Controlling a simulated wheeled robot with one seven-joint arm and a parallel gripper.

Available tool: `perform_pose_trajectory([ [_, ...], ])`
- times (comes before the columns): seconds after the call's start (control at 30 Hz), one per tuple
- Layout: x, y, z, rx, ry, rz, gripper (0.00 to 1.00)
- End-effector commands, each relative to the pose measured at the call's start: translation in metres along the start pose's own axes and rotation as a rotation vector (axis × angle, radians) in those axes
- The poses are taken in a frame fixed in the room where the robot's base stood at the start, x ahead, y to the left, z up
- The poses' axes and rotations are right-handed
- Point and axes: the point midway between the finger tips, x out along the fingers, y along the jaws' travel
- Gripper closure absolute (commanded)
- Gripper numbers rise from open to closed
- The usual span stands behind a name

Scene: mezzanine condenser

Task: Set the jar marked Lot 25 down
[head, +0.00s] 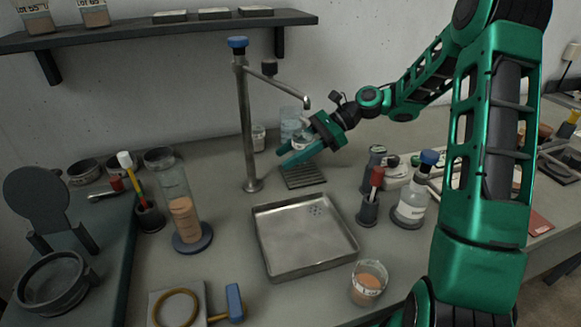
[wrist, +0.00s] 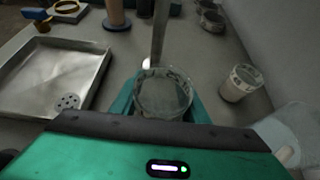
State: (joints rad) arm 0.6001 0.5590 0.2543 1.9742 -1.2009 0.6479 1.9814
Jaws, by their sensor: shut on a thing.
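My gripper (head: 298,152) is shut on a clear glass jar (head: 301,141), its green fingers on either side of it. In the head view the held jar is partly hidden by the gripper, over or near a dark slotted grate (head: 304,178) and below the tap's spout. In the wrist view the jar (wrist: 163,92) shows its open round rim between the fingers. I cannot read a lot number on it, and cannot tell whether its base touches anything. A jar with brown contents (head: 368,284) and a white label stands at the table's front.
A tap post (head: 246,130) with a blue knob rises left of my gripper. A shallow metal tray (head: 303,240) lies in front. A small jar (wrist: 241,83) and a pale clear vessel (head: 290,118) stand behind. Flasks and holders stand to the right, a tall cylinder (head: 176,190) to the left.

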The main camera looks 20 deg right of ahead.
Motion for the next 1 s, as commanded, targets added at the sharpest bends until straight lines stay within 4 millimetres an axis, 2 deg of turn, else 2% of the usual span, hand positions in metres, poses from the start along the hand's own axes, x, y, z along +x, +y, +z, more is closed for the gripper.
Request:
perform_pose_trajectory([
  [0.4,0.019,0.000,-0.034,0.000,-0.001,0.001,1.00],
  [0.73,0.020,0.000,-0.037,-0.001,0.000,0.000,1.00],
  [0.77,0.020,0.000,-0.037,-0.001,0.000,0.000,0.56],
  [0.8,0.020,0.000,-0.037,-0.001,0.000,0.000,0.47],
  [0.83,0.020,0.000,-0.037,-0.001,0.000,0.000,0.40],
  [1.0,0.020,0.000,-0.037,-0.001,0.000,0.000,0.40],
])
